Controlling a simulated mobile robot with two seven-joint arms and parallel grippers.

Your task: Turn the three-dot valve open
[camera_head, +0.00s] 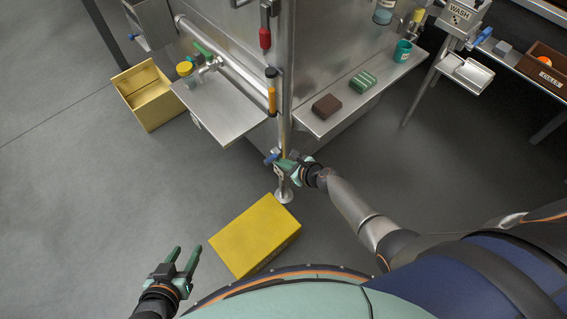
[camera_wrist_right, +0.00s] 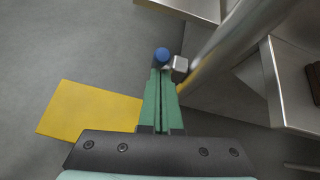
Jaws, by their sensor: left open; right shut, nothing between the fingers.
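A valve with a blue handle (camera_head: 270,157) sits low on the upright pipe at the corner of the steel machine. A small pale tag shows just below it; I cannot make out any dots. My right gripper (camera_head: 283,163) is shut and empty, with its fingertips close beside this valve. In the right wrist view, the handle's round blue end (camera_wrist_right: 162,54) lies just beyond the closed green fingertips (camera_wrist_right: 160,72), and a metal block (camera_wrist_right: 179,65) is beside it. I cannot tell whether they touch. My left gripper (camera_head: 185,254) is open and empty above the floor at lower left.
A yellow box (camera_head: 256,236) stands on the floor near the pipe foot (camera_head: 284,197). An open yellow bin (camera_head: 148,96) is at left. A green-handled valve (camera_head: 203,50) is above the left steel shelf (camera_head: 225,112). The right shelf (camera_head: 312,124) holds sponges.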

